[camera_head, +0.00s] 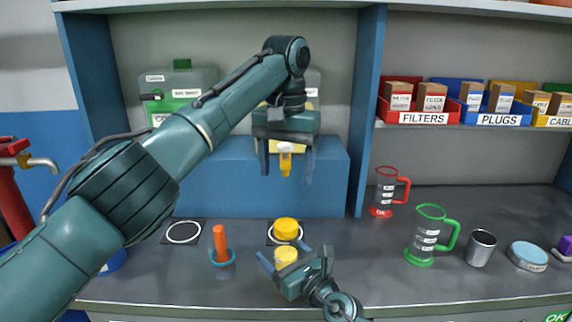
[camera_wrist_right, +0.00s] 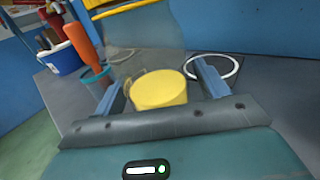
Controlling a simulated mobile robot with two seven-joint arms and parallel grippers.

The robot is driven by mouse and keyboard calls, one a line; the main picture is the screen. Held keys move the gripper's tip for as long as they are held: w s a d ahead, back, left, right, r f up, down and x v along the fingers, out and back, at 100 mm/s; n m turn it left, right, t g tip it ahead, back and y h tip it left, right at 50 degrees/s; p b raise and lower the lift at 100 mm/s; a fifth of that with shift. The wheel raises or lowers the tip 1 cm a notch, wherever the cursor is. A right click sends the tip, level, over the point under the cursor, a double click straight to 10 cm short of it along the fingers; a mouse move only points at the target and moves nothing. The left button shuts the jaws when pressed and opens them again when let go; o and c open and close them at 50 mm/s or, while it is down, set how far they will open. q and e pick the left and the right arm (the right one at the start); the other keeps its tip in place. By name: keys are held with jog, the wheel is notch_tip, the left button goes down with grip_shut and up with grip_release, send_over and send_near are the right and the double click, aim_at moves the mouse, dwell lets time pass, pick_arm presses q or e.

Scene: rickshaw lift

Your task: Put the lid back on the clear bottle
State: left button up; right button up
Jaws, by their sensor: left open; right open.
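The clear bottle (camera_wrist_right: 150,55) shows in the right wrist view as a see-through body with yellow at its bottom. In the head view its lower yellow part (camera_head: 285,256) is on the counter, between the fingers of my right gripper (camera_head: 281,253). The yellow lid (camera_head: 286,229) appears at the bottle's top; I cannot tell whether it is seated. A yellow edge also shows high in the wrist view (camera_wrist_right: 118,8). My right gripper is open around the bottle, low down. My left gripper (camera_head: 287,178) is open, raised above and behind the lid.
A teal holder (camera_head: 222,262) with an orange-handled tool stands left of the bottle. A small yellow item with a white label (camera_head: 285,160) shows between my left fingers; whether it is behind them is unclear. Red (camera_head: 383,192) and green (camera_head: 427,238) jugs and a metal cup (camera_head: 481,248) stand right.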

jog(key=p+v, duration=0.1)
jog(key=v, duration=1.2)
jog(key=shift+d, duration=0.1)
jog(key=shift+s+d, duration=0.1)
